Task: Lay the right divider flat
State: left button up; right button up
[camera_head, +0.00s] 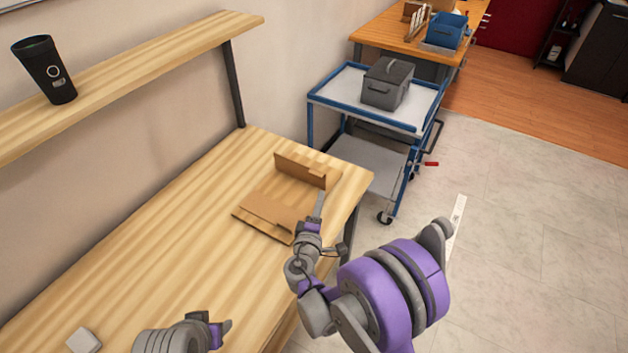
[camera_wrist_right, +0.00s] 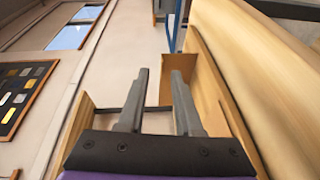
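My right gripper (camera_head: 320,197) is over the near right edge of the piece, short of the upright divider.
The wooden table (camera_head: 130,245) is mostly clear, with a small white block (camera_head: 83,341) at its near left. A shelf (camera_head: 150,70) with a black cup (camera_head: 45,70) runs along the wall. A blue cart (camera_head: 345,82) carrying a grey box (camera_head: 387,84) stands beyond the table.

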jog(key=shift+w+a+f+n+t+y, duration=0.2)
jog(key=shift+a+f+n, duration=0.2)
jog(key=shift+a, duration=0.2)
jog(key=shift+w+a+f+n+t+y, duration=0.1)
jog(key=shift+a+f+n+t, duration=0.1)
jog(key=shift+a+f+n, duration=0.3)
jog(key=shift+w+a+r, duration=0.15)
jog(key=shift+a+r, duration=0.05)
jog(key=p+x, duration=0.2)
jog(key=x, duration=0.8)
jog(key=shift+w+r, duration=0.1)
jog(key=shift+w, duration=0.05)
grip_shut()
